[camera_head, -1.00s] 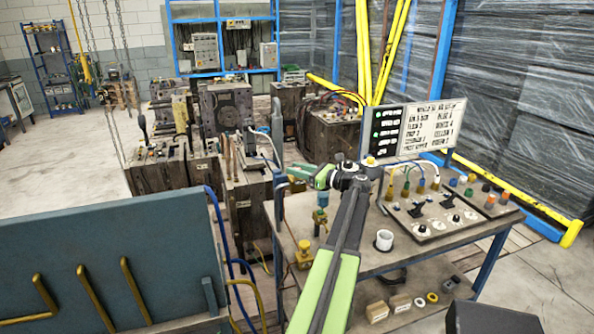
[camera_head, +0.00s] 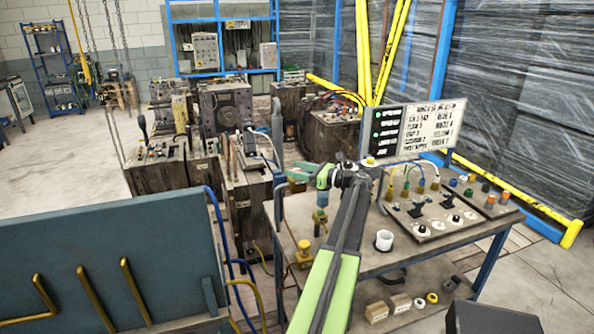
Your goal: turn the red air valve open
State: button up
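My gripper (camera_head: 298,172) has green fingers and reaches left over the back left corner of the work table (camera_head: 415,258). Its fingers are small and seen nearly from the side, so I cannot make out a gap or anything between them. Just below it at the table's left edge stands a fitting (camera_head: 320,215) with a blue upper part and a brass-coloured lower part. A yellow brass-like fitting (camera_head: 303,255) sits further forward at the same edge. I cannot make out a red valve handle; it may be hidden behind the gripper or the wrist.
A control panel (camera_head: 430,229) with knobs and coloured plugs lies on the table's right, with a white cup (camera_head: 384,240) left of it. A lettered board (camera_head: 419,130) stands behind. Heavy moulds (camera_head: 154,172) stand back left. A blue panel (camera_head: 110,265) fills the front left.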

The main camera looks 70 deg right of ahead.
jog(key=s+a, duration=0.1)
jog(key=s, duration=1.6)
jog(key=shift+s+a, duration=0.15)
jog(key=shift+a, duration=0.1)
